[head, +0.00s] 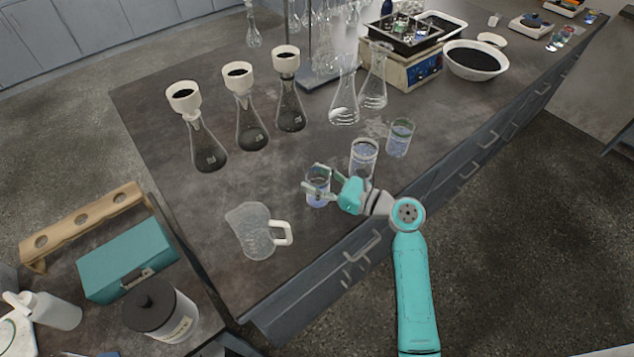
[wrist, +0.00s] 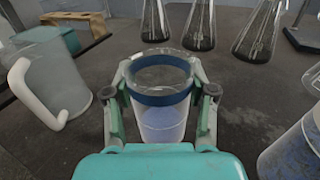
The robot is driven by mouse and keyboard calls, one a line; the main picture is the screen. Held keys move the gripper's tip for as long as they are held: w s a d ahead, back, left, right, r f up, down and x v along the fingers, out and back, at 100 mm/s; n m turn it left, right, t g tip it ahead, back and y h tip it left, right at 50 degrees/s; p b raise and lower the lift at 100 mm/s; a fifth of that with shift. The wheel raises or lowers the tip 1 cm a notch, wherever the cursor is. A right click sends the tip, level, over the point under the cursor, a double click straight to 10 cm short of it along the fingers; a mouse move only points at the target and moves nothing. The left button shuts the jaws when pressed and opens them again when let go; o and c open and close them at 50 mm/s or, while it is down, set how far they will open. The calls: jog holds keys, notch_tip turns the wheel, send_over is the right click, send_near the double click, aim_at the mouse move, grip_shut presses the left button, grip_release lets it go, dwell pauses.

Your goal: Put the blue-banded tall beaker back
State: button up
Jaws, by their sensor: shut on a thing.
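The blue-banded tall beaker (wrist: 161,122) stands upright between the fingers of my gripper (wrist: 161,95) in the wrist view. It is clear, with a dark blue band below its rim and bluish-white contents. My gripper is shut on it from both sides. In the head view the beaker (head: 317,189) is at the near part of the dark bench, with my gripper (head: 318,184) around it. Whether its base touches the bench I cannot tell.
A glass jug (head: 256,232) with a white handle stands left of the beaker. Two other beakers (head: 363,157) (head: 399,138) stand to the right and behind. Several flasks with white funnels (head: 247,122) stand further back. The bench (head: 170,125) is clear at the left.

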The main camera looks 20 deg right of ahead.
jog(key=shift+f, duration=0.75)
jog(key=shift+f, duration=0.1)
jog(key=o, duration=1.3)
jog(key=shift+s+d, duration=0.1)
jog(key=v, duration=1.1)
jog(key=shift+s+d, duration=0.25)
jog(key=shift+s, duration=0.05)
